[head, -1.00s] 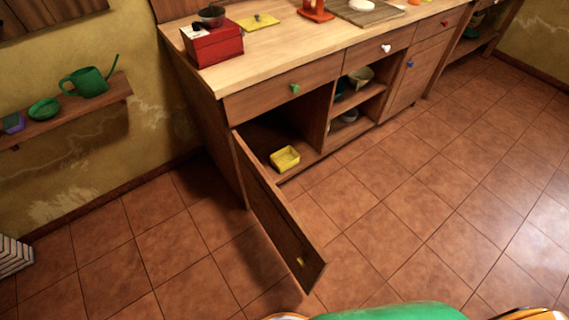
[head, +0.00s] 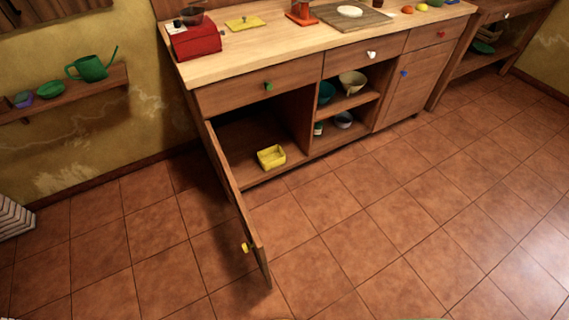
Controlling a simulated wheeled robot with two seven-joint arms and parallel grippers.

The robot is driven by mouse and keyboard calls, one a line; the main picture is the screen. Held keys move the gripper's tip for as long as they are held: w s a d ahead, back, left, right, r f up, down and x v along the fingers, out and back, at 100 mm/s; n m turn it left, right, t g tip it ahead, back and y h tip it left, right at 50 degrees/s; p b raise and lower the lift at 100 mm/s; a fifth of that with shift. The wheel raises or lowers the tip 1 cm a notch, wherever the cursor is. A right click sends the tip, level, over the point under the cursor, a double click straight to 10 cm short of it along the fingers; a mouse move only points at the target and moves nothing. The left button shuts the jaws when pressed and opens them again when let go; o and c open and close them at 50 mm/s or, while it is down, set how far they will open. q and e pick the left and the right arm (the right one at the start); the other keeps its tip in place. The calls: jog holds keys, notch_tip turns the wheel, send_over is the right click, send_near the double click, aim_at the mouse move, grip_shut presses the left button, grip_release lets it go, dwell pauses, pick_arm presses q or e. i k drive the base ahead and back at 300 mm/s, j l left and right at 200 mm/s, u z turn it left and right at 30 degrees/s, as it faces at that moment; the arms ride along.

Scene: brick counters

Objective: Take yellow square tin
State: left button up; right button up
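The yellow square tin (head: 270,158) sits on the floor of the open lower-left cupboard (head: 238,147), near its front edge. It is upright and its open top shows. The cupboard door (head: 229,198) with a yellow knob (head: 245,248) stands swung wide open toward me, to the left of the tin. Neither of my grippers shows in the head view.
The open door juts out over the tiled floor (head: 370,230), which is clear to the right. Open shelves (head: 350,101) with bowls are right of the tin. The wooden counter (head: 270,48) above bears a red box (head: 196,41) and a cutting board (head: 349,17). A wall shelf (head: 70,90) is at left.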

aim_at(272, 158)
jog(key=i+l, duration=0.2)
jog(key=i+l+u, duration=0.1)
jog(key=l, duration=0.35)
jog(key=i+l, duration=0.25)
jog(key=i+l+u, duration=0.15)
jog(key=l, duration=0.25)
